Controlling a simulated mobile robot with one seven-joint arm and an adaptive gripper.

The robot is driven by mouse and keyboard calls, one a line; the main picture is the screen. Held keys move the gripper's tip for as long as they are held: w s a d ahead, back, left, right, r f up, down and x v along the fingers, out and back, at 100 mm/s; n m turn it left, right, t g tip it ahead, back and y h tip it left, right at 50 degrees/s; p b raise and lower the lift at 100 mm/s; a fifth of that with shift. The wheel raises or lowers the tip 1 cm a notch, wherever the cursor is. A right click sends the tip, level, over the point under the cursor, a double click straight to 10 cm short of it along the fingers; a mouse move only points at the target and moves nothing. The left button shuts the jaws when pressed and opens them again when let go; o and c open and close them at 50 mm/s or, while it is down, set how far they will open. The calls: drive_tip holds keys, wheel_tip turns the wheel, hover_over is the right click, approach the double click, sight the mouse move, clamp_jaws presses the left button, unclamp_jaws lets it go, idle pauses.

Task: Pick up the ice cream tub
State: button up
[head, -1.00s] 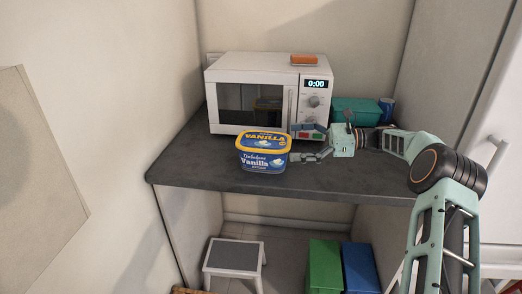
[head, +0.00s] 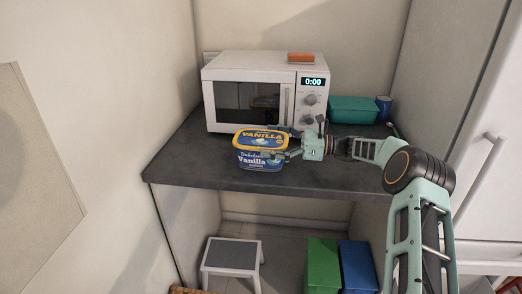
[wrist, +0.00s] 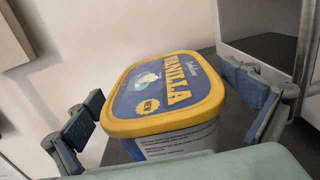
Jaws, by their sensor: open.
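The ice cream tub (head: 260,158) is blue and white with a yellow-rimmed lid marked "VANILLA". In the wrist view the tub (wrist: 160,92) is between the two open fingers of my gripper (wrist: 175,115), one on each side. Gaps show between the fingers and the lid; the tub's lower part is hidden by my gripper's body.
The white microwave (head: 240,66) stands behind the tub, with an orange block (head: 301,58) on top. A teal container (head: 353,108) and a blue cup (head: 384,108) are at the back right. The dark counter (head: 190,165) is clear left of the tub.

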drive_tip(key=shift+a, duration=0.9)
drive_tip(key=shift+w, duration=0.1)
drive_tip(key=c, duration=1.5)
drive_tip(key=shift+r, duration=0.15)
drive_tip(key=shift+c, duration=0.6)
drive_tip(key=shift+r, duration=0.1)
